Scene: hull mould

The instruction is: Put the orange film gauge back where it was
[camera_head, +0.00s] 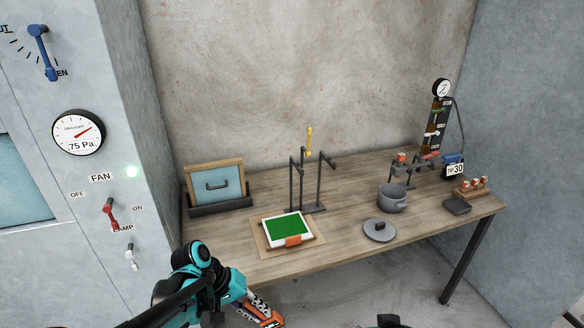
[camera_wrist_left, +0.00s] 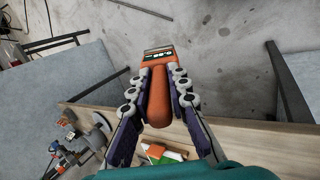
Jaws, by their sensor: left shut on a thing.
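The orange film gauge (camera_wrist_left: 158,95) is between the fingers of my left gripper (camera_wrist_left: 160,86) in the left wrist view. It has a rounded orange body and a dark, marked end with a pale edge pointing away from the wrist. In the head view my left gripper (camera_head: 266,316) is low at the bottom edge, in front of the table, and the gauge shows only as a small orange patch there. The gripper is shut on it, clear of the table. My right gripper cannot be made out.
The wooden table (camera_head: 345,235) holds a white-framed green panel (camera_head: 285,228) with an orange piece at its front edge. Behind it stands a dark hook stand (camera_head: 295,180). A grey pot (camera_head: 392,197), a lid (camera_head: 380,230) and a small wooden rack (camera_head: 472,187) are to the right.

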